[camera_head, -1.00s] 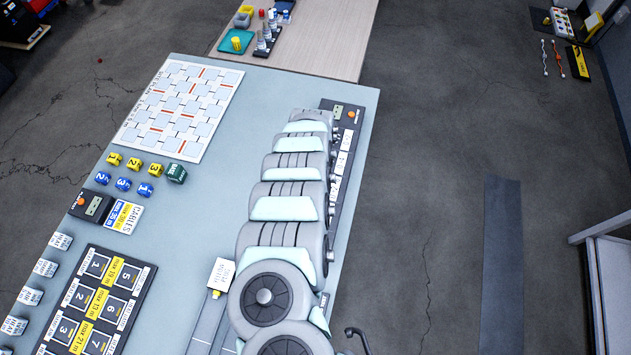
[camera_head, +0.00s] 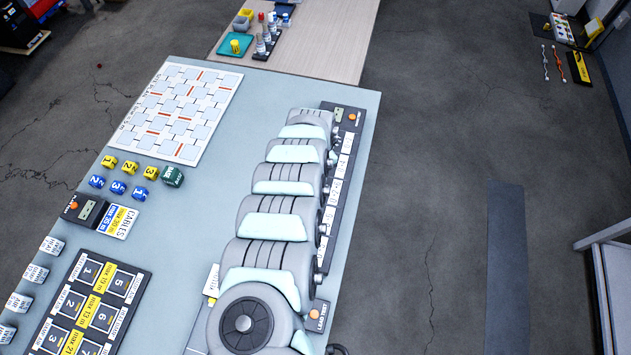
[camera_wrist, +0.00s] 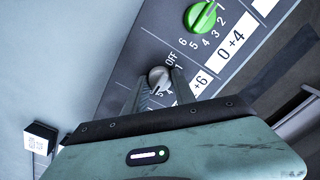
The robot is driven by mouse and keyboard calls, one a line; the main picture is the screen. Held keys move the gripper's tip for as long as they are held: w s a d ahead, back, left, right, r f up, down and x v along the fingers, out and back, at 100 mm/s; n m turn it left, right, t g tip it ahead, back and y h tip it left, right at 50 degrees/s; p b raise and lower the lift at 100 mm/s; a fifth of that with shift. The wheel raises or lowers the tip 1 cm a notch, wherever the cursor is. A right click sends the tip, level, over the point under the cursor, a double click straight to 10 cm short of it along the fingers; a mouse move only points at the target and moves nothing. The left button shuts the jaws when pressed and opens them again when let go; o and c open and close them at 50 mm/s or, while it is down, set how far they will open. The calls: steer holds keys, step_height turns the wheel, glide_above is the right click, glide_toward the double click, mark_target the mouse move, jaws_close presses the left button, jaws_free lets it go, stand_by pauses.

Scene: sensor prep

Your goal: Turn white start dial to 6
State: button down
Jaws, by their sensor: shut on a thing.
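The white start dial (camera_wrist: 159,77) shows in the wrist view on a dark panel (camera_wrist: 122,75), with OFF and number marks printed around it. My gripper (camera_wrist: 161,86) has one finger on each side of the dial and is shut on it. The fingers and the gripper body cover part of the number scale, and I cannot tell for sure which mark the dial points to. In the head view, my arm hides the gripper and the dial; the panel (camera_head: 341,165) runs along the table's right edge.
A green dial (camera_wrist: 201,17) sits close above the white one. White label strips (camera_wrist: 232,42) lie to its right. A small white-topped block (camera_wrist: 41,138) stands at the lower left. In the head view, numbered blocks (camera_head: 118,187) and a grid board (camera_head: 180,110) lie left of my arm.

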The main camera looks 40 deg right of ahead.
stand_by(0.3)
steer(key=c, duration=1)
jaws_free()
steer(key=shift+c, duration=0.2)
steer(key=shift+r, duration=0.1)
step_height(320, 180, up, 11)
steer(key=p, duration=0.1)
steer(key=shift+f, duration=0.2)
